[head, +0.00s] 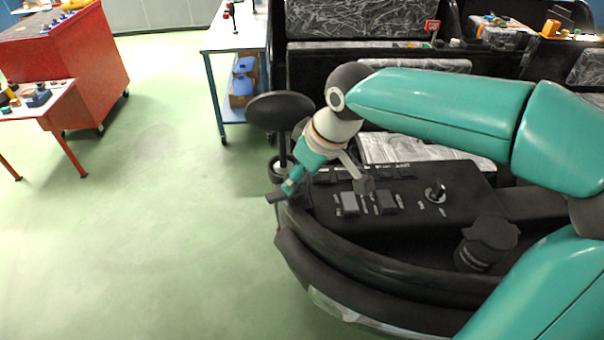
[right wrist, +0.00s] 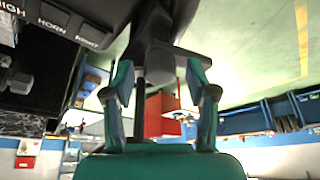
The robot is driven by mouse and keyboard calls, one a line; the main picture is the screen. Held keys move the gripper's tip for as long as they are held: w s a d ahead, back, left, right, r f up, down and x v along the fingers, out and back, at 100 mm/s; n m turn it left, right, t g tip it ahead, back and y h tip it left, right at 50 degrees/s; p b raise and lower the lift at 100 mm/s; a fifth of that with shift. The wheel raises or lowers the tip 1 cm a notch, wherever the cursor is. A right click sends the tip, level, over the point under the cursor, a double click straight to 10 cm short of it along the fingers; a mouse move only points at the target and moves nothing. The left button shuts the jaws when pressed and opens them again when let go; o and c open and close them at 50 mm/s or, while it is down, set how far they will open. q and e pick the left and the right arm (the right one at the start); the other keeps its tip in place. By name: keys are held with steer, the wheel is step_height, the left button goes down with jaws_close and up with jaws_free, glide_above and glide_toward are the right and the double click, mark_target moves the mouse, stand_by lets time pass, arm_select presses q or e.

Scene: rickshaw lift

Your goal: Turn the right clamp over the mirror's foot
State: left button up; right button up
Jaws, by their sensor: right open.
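The black oval mirror (head: 280,109) stands upright on a thin stem at the dashboard's left corner. Its foot is partly hidden behind my right gripper. My right gripper (head: 291,187) is beside this corner, pointing down and left. A small dark piece (head: 276,197), perhaps the clamp, shows at its tips. In the right wrist view the open fingers (right wrist: 161,105) stand on both sides of a dark upright part (right wrist: 153,60) with a bar sticking out to the right. I cannot tell whether they touch it. My left gripper is not in view.
The black dashboard (head: 415,190) with switches and a knob lies right of the gripper. A curved black front rim (head: 350,262) runs below it. A white-topped workbench (head: 235,35) stands behind, a red cabinet (head: 85,70) far left.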

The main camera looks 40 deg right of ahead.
steer(key=shift+f, duration=0.2)
jaws_close()
stand_by(0.3)
